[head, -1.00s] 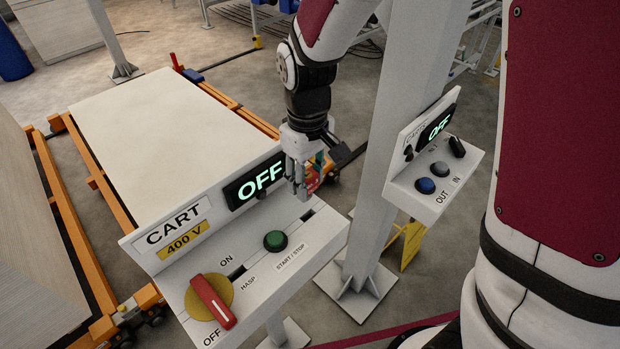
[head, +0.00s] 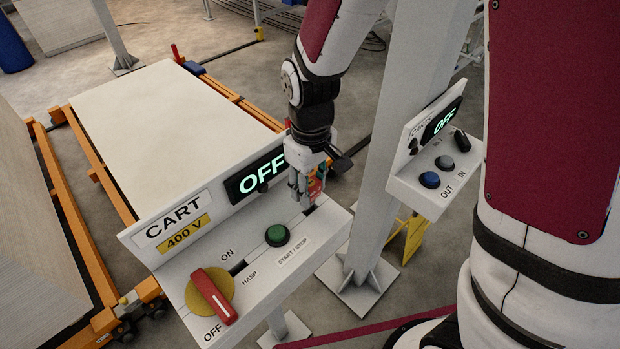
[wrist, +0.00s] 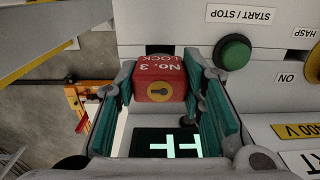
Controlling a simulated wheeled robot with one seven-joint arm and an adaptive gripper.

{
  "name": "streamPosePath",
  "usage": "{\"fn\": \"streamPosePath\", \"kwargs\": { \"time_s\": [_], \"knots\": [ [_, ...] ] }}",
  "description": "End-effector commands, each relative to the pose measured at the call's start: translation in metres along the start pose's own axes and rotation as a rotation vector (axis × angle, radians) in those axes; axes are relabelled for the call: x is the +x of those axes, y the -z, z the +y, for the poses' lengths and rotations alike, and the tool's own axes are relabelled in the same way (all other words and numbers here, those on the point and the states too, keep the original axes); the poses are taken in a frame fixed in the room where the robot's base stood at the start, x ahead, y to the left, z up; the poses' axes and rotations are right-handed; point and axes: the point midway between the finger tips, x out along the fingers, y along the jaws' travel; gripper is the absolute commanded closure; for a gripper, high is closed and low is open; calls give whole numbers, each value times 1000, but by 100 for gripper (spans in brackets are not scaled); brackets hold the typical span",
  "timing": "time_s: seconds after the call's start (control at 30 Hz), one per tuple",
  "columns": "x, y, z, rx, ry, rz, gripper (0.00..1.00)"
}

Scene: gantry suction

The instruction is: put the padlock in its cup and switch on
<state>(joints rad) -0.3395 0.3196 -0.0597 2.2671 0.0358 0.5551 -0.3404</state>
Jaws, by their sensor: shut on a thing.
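My gripper (wrist: 163,100) is shut on a red padlock (wrist: 160,78), marked "No. 3 LOCK", its keyhole face toward the wrist camera. In the head view my gripper (head: 306,203) is low over the right end of the cart panel (head: 328,226), hiding most of the padlock. A dark opening shows beside the fingers there; I cannot tell whether the padlock touches it, and the cup is not clearly visible. The red rotary handle (head: 214,296) points to OFF. The hasp slot (head: 237,267) looks empty. The green START/STOP button (head: 277,235) is left of my gripper.
The cart display (head: 261,175) reads OFF. A second panel (head: 421,196) with OUT and IN buttons is on the grey post (head: 398,135) to the right. A pale flat cart top (head: 165,125) lies behind the cart panel.

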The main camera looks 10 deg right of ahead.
Motion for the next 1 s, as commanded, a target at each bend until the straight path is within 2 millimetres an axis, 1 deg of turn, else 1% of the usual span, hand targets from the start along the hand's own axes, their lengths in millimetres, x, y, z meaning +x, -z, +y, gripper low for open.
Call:
{"fn": "streamPosePath", "kwargs": {
  "time_s": [0.37,1.0],
  "knots": [
    [2,0,0,0,0,0,95],
    [25,0,0,-1,0,-1,95]
  ]
}}
